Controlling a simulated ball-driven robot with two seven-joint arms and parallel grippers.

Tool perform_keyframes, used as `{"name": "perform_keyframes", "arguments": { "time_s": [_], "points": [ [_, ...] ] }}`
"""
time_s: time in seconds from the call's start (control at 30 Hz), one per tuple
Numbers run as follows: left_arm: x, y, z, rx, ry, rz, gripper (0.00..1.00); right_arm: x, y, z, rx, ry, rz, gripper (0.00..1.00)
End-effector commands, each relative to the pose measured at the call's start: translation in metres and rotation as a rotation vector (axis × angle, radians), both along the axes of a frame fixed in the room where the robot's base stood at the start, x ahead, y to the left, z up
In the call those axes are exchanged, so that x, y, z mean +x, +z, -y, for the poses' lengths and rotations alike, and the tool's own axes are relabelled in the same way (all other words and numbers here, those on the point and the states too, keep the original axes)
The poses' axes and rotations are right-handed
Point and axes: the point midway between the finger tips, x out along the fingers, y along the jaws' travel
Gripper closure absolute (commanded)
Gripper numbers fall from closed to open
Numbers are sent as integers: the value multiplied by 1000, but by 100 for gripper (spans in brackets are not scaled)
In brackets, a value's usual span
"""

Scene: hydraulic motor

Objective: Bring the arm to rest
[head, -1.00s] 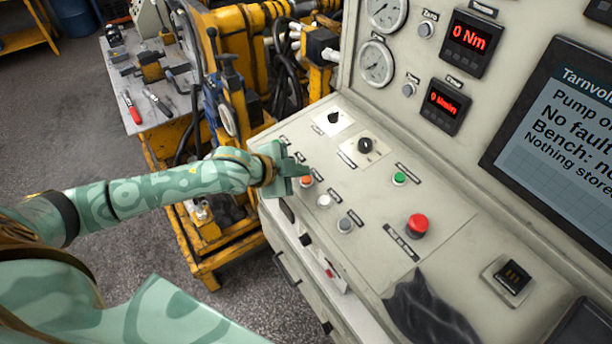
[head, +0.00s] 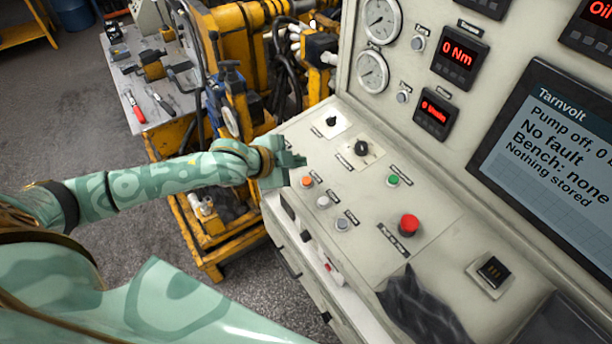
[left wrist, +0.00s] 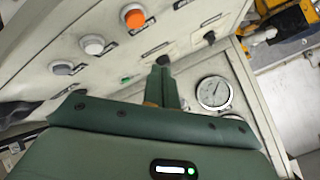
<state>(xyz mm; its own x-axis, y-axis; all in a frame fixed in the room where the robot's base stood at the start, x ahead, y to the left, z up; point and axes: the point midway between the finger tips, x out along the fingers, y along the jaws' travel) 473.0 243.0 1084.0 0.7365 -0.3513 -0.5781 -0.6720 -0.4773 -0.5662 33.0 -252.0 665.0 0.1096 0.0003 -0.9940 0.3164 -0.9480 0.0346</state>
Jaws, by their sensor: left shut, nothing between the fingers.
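My left arm (head: 140,190) reaches in from the left in the head view, pale green with darker patterns. My left gripper (head: 298,160) is shut and empty, above the left edge of the control panel (head: 440,240), close to the orange button (head: 307,181). In the left wrist view the shut fingers (left wrist: 163,82) point toward the panel, and the orange button (left wrist: 133,15) is off to their upper left. I cannot tell exactly how high the fingers are above the panel. My right gripper is not in view.
The panel carries a red stop button (head: 409,224), a green button (head: 393,180), white and grey buttons and knobs. A screen (head: 556,140) reads pump off, no fault. A dark cloth (head: 420,308) lies at the front. Yellow machinery (head: 235,100) stands behind the arm.

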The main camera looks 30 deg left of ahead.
Motion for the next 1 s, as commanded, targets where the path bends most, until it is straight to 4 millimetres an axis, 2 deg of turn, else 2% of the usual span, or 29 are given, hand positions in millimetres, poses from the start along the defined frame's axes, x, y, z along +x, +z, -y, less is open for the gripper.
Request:
{"name": "perform_keyframes", "arguments": {
  "time_s": [0.7,0.77,0.9,1.0],
  "points": [
    [-2,-2,4,-1,-2,-2,100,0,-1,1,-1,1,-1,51],
    [-11,-6,16,-2,-7,-7,100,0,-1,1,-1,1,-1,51],
    [-51,-11,58,13,29,-15,100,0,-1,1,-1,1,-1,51],
    [-81,-7,59,50,141,-26,100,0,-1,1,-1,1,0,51]
  ]
}}
